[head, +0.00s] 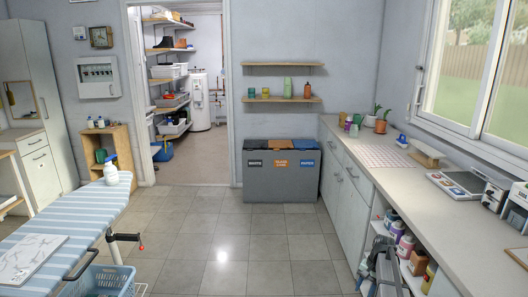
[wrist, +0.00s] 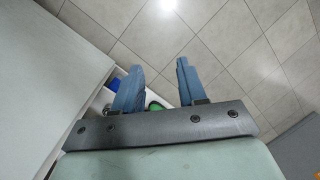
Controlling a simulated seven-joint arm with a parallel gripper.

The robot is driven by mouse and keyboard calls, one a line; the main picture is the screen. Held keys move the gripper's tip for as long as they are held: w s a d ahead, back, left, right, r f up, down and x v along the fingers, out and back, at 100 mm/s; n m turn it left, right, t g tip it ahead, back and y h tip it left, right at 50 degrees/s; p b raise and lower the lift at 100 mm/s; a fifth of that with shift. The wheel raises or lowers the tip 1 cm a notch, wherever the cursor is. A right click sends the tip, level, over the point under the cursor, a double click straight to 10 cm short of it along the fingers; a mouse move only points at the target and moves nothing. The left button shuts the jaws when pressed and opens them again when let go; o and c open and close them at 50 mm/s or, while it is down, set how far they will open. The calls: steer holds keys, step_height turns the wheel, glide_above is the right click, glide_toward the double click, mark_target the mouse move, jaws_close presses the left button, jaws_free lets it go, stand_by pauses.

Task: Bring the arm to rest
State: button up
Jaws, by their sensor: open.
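My gripper (wrist: 160,66) shows in the wrist view with its two blue fingers apart. Nothing is between them. Grey floor tiles lie beyond the fingertips. A pale cabinet side fills the left of that view, and a blue thing and a green thing show on a white shelf behind the left finger. In the head view a dark grey shape at the bottom right, in front of the open shelves, may be part of my arm; I cannot make out the gripper there.
In the head view the counter (head: 445,205) runs along the right wall, with bottles on open shelves below. An ironing board (head: 75,215) stands at left above a blue basket (head: 103,281). A grey sorting bin (head: 281,184) stands at the back. The tiled floor (head: 235,245) between is clear.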

steer(key=s+a+f+n+g, duration=0.2)
steer(key=s+a+f, duration=0.6)
steer(key=s+f, duration=0.25)
steer(key=s+a+f+n+g, duration=0.1)
steer(key=s+a+f, duration=0.6)
steer(key=s+f, duration=0.4)
steer(key=s+a+f+n+g, duration=0.1)
steer(key=s+a, duration=0.1)
steer(key=s, duration=0.7)
steer(key=s+a+f+n+g+h, duration=0.1)
steer(key=s+a+f+n, duration=0.1)
steer(key=s, duration=0.8)
steer(key=s+a+f+n+g+h, duration=0.1)
steer(key=s+a+f, duration=0.1)
steer(key=s, duration=0.7)
steer(key=shift+s+a, duration=0.3)
steer(key=shift+a, duration=0.05)
steer(key=shift+w, duration=0.1)
